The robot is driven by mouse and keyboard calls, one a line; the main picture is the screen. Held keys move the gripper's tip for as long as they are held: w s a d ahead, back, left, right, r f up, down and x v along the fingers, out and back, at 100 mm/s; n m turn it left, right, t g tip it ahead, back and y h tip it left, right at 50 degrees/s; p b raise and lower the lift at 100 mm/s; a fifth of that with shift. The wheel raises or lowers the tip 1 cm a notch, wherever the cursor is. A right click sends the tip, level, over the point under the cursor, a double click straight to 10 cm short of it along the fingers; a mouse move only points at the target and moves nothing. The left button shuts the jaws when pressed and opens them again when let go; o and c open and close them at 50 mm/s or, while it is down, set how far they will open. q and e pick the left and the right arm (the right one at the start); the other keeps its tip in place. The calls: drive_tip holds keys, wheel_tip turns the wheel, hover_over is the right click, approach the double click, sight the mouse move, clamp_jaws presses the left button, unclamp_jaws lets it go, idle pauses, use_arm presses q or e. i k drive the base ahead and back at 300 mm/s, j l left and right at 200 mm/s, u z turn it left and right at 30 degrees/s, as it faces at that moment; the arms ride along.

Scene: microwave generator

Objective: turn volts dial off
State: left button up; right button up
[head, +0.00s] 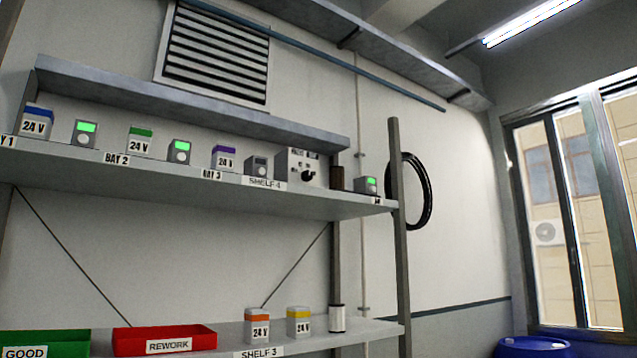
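A grey box (292,160) with small dark lettering at its top stands toward the right end of the upper shelf. A black dial (308,175) is on its front; the lettering and the dial's exact setting are too small to read. Neither of my grippers is in the head view.
The upper shelf (150,178) also holds several 24 V blocks and small grey units, some with green screens. A dark upright post (400,240) stands at the shelf's right end. Below are a red REWORK bin (165,335), a green GOOD bin (60,340) and two 24 V blocks.

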sight(307, 177)
drive_tip(key=i+l+u, duration=0.1)
drive_tip(key=l, duration=0.25)
drive_tip(key=i+l, duration=0.25)
drive_tip(key=i+l+u, duration=0.15)
drive_tip(key=l, duration=0.3)
drive_tip(key=i+l, duration=0.2)
drive_tip(key=l, duration=0.2)
drive_tip(key=i+l+u, duration=0.15)
drive_tip(key=l, duration=0.25)
drive_tip(key=i+l+u, duration=0.1)
drive_tip(key=l, duration=0.25)
drive_tip(key=i+l, duration=0.15)
drive_tip(key=l, duration=0.3)
drive_tip(key=j+u, duration=0.05)
